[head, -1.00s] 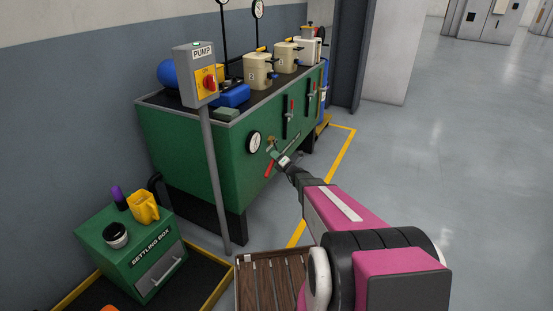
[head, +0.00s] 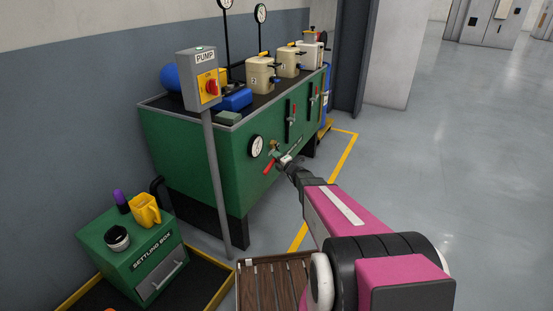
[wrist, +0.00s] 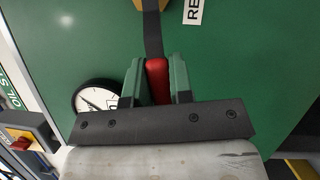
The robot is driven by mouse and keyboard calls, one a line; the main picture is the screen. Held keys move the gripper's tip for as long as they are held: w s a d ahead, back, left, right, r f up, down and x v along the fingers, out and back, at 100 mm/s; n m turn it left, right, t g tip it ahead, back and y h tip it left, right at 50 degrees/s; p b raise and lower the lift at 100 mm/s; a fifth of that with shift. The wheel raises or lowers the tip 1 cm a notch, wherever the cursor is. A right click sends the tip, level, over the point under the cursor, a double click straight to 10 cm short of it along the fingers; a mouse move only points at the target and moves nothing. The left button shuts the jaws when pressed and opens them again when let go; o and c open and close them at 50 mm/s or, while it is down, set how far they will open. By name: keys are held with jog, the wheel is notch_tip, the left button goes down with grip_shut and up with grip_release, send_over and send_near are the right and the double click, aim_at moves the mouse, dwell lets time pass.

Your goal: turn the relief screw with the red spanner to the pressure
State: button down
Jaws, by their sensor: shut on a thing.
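The red spanner's handle (wrist: 157,80) is between the two green fingers of my gripper (wrist: 158,84) in the wrist view, and the fingers are shut on it. Its dark shank (wrist: 152,35) runs up to a brass part (wrist: 138,4) at the top edge, mostly cut off. In the head view my gripper (head: 279,158) is at the green tank's front, with the red handle (head: 268,167) at its left. The brass relief screw fitting (head: 274,145) is just above. I cannot tell how the spanner's head sits on the screw. A round gauge (head: 257,146) is left of it; its reading is too small to tell.
The pump switch box (head: 201,80) on its grey post stands in front of the tank (head: 180,150), left of my gripper. The green settling box (head: 130,250) is at lower left. Lever handles (head: 291,122) are on the tank front. The floor to the right is clear.

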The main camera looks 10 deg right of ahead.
jog(key=shift+s+d+h, duration=0.1)
jog(key=shift+d+h, duration=0.05)
jog(key=shift+h, duration=0.15)
jog(key=shift+s+d+y, duration=0.1)
jog(key=shift+d+y, duration=0.1)
jog(key=shift+y, duration=0.3)
jog(key=shift+f+n, duration=0.1)
jog(key=shift+n, duration=0.2)
jog(key=shift+f+n, duration=0.25)
jog(key=shift+n, duration=0.05)
jog(key=shift+s+d, duration=0.1)
jog(key=shift+d, duration=0.05)
dwell(0.4)
jog(key=shift+s+d, duration=0.2)
jog(key=shift+d, duration=0.15)
dwell(0.5)
jog(key=shift+s+d, duration=0.75)
jog(key=shift+d, duration=0.25)
jog(key=shift+s+d, duration=0.7)
jog(key=shift+d, duration=0.3)
